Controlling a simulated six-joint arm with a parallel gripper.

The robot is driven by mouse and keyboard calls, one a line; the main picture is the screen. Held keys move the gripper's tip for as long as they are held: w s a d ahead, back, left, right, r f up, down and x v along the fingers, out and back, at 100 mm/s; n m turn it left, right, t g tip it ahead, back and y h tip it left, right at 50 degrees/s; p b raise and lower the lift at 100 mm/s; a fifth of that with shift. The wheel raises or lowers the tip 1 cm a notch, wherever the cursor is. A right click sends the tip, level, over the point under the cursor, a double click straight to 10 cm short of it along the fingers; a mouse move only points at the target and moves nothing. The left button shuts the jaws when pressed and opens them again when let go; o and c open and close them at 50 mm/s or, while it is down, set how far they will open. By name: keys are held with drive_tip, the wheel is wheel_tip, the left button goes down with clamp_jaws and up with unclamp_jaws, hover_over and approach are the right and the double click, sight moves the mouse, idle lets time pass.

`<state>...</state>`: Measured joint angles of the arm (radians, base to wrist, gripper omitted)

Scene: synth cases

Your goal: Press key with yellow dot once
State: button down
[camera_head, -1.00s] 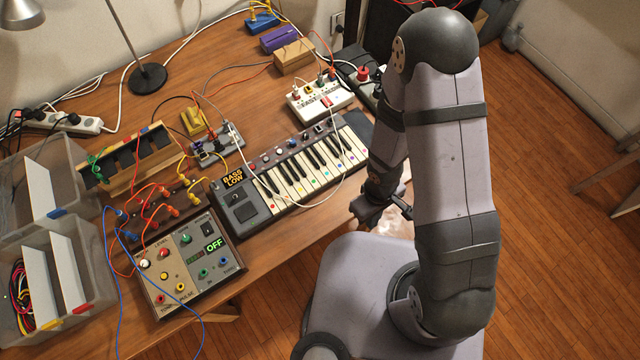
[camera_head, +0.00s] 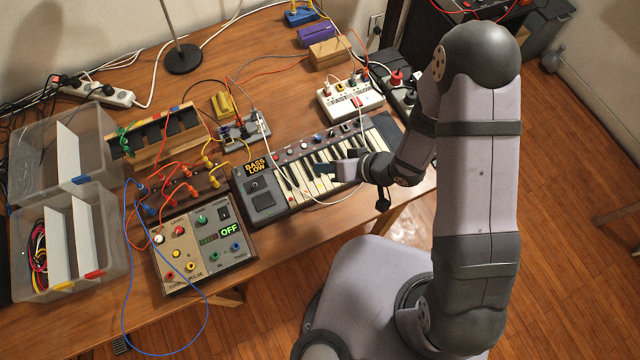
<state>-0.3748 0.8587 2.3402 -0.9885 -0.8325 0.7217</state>
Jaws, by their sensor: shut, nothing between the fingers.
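The small keyboard (camera_head: 263,203) lies on the wooden table, with white and black keys and a dark "BASS LOW" panel at its left end. Coloured dots mark its white keys; they are tiny here, and I cannot pick out the yellow one with certainty. My gripper (camera_head: 319,168) is shut and empty, reaching in from the right with its fingers pointing left over the middle keys. It hides several keys and their dots. I cannot tell whether its tips touch a key.
A white cable loops across the keyboard. A control box (camera_head: 206,248) reading "OFF" stands in front on the left. Patch cables and clear bins (camera_head: 72,243) crowd the left side.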

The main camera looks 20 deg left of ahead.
drive_tip(key=shift+f, duration=0.1)
drive_tip(key=b, duration=0.7)
hover_over(324, 188)
wheel_tip(324, 188, down, 6)
drive_tip(key=shift+f, duration=0.1)
drive_tip(key=shift+f+b, duration=0.75)
drive_tip(key=shift+f, duration=0.45)
drive_tip(key=shift+f+b, duration=0.45)
drive_tip(key=shift+f, duration=0.4)
idle(1.7)
drive_tip(key=shift+s+d+f, duration=0.1)
drive_tip(key=shift+f, duration=0.15)
idle(0.4)
drive_tip(key=shift+r, duration=0.1)
drive_tip(key=shift+r+p, duration=0.9)
wheel_tip(324, 188, up, 5)
drive_tip(key=p, duration=0.5)
